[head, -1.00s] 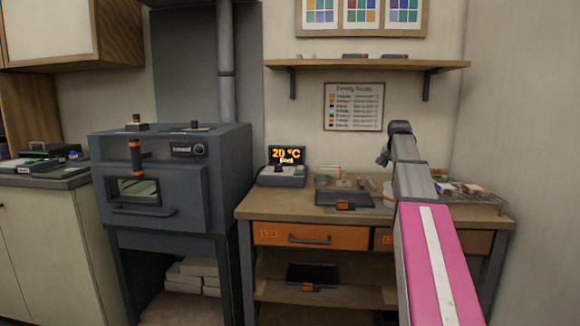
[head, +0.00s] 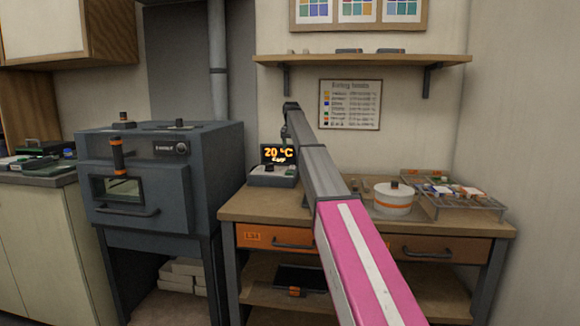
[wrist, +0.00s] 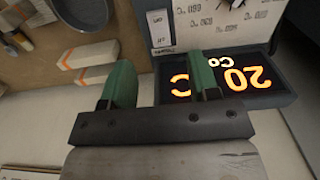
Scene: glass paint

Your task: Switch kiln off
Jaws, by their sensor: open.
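The kiln (head: 150,185) is a dark blue-grey box on legs at the left, with a small window, a front handle and an orange-banded knob. A small controller (head: 272,174) with a grey base stands on the bench's left end. Its lit orange display (head: 278,153) reads 20 °C, with a second line too small to read. The display also shows upside down in the wrist view (wrist: 225,85). My gripper (wrist: 160,82) is open and empty, its two green fingers in front of the display and covering part of it. In the head view my arm hides the fingers.
The wooden bench (head: 262,206) holds a white round pot (head: 393,199) and a wire rack (head: 455,207) at the right. A shelf (head: 360,61) and a wall chart (head: 349,104) are behind. My arm covers the bench's middle.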

